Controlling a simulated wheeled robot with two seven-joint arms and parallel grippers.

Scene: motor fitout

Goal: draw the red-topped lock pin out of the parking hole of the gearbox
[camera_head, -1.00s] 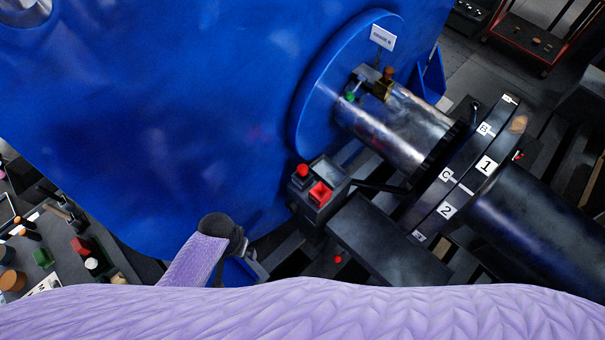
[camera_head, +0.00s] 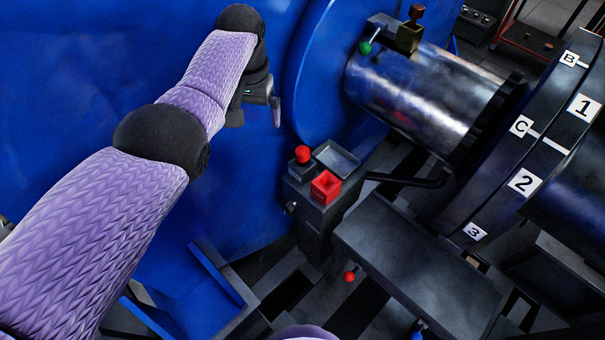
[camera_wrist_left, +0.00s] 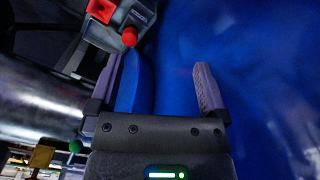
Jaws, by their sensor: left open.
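A red-topped pin (camera_head: 303,153) stands upright on a small black housing (camera_head: 318,208), beside a red square socket (camera_head: 326,187). The red top also shows in the left wrist view (camera_wrist_left: 129,36), near the upper edge. I cannot tell how deep the pin sits or see its hole. A second red ball knob (camera_head: 349,277) is lower, by the dark block; which of the two is the lock pin is not certain. My left gripper (camera_head: 272,110) is open and empty, up and left of the pin, apart from it. My right gripper is out of view.
A large blue casing (camera_head: 80,80) fills the left and back. A metal shaft (camera_head: 425,105) and a numbered black coupling (camera_head: 505,165) lie to the right. A flat dark block (camera_head: 415,255) stands below, and a black crank rod (camera_head: 405,180) runs right from the housing.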

